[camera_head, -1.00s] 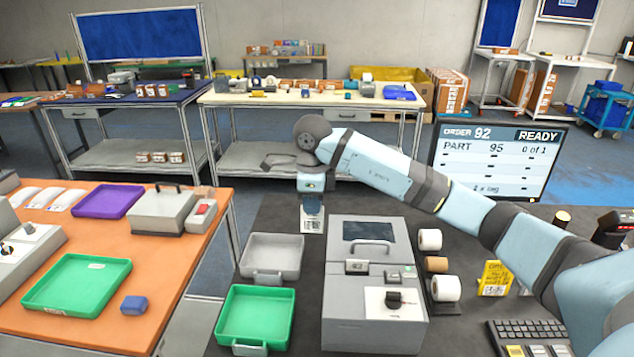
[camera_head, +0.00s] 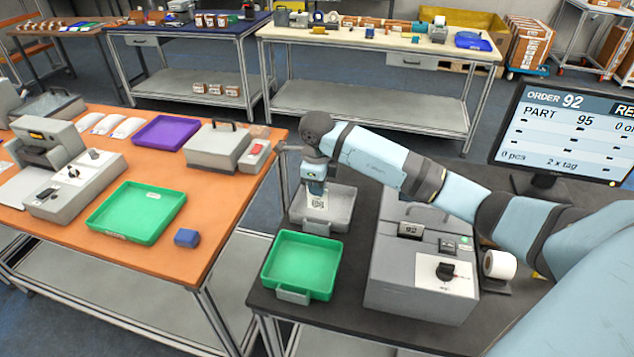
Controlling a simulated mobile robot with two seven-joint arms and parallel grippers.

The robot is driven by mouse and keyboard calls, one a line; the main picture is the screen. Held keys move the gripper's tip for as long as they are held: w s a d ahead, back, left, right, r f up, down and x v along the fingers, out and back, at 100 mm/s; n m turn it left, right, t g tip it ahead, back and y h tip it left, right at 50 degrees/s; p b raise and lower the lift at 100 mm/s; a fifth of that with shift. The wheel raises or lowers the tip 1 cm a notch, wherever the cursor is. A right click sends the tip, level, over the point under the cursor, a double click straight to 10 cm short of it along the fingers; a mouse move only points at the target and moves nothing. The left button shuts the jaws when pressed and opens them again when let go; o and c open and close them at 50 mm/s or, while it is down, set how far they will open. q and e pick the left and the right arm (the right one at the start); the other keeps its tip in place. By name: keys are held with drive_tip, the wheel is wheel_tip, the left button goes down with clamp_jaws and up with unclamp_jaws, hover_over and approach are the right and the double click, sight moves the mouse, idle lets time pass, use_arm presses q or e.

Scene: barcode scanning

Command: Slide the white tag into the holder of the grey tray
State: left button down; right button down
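The white tag (camera_head: 319,202) carries a dark printed code and hangs below my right gripper (camera_head: 316,188), which is shut on its upper end. The grey tray (camera_head: 341,217) lies on the dark table, and the tag and gripper are in front of it in the camera_head view. The tray's holder is a small grey piece on its near side (camera_head: 311,226), just below the tag in the picture. I cannot tell whether the tag touches the tray. My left gripper is not in view.
A green tray (camera_head: 303,262) lies just in front of the grey tray. A grey machine (camera_head: 418,270) stands to the right, under my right arm. An orange table (camera_head: 235,215) with a green tray, a purple tray and a blue block stands to the left. A monitor (camera_head: 565,140) is at the right.

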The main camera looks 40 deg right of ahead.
sight(317, 204)
drive_tip(key=shift+f+b, duration=0.8)
drive_tip(key=shift+f, duration=0.85)
drive_tip(key=shift+f+b, duration=1.15)
drive_tip(key=shift+f, duration=0.4)
drive_tip(key=c, duration=1.3)
unclamp_jaws()
wheel_tip(317, 204, up, 14)
drive_tip(key=shift+f+b, duration=0.1)
drive_tip(key=shift+b, duration=0.65)
